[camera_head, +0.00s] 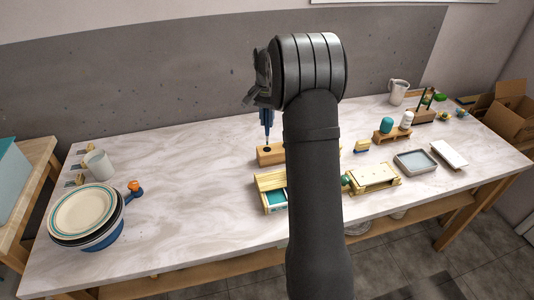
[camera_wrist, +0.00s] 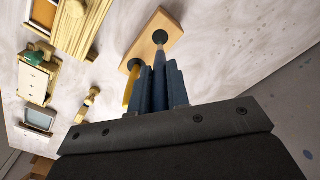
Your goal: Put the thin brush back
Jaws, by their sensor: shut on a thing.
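My gripper (camera_head: 266,120) points down above the wooden brush block (camera_head: 268,158), just left of my arm. Its blue fingers (camera_wrist: 162,88) are shut on the thin brush (camera_wrist: 159,50), a slim grey-blue piece mostly hidden between them. The brush's narrow lower end (camera_head: 267,139) points at a dark hole in the block. In the wrist view that end lines up with the hole in the block (camera_wrist: 167,24); I cannot tell whether it has entered. A yellow stick (camera_wrist: 131,88) stands beside the fingers, by a second dark spot at the block's near end.
A wooden box with teal inside (camera_head: 270,191) sits in front of the block. My arm hides part of the table. Plates (camera_head: 82,212) and a mug (camera_head: 98,164) stand left; a grey tray (camera_head: 416,161) and a white slab (camera_head: 449,154) lie right. The table's middle left is clear.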

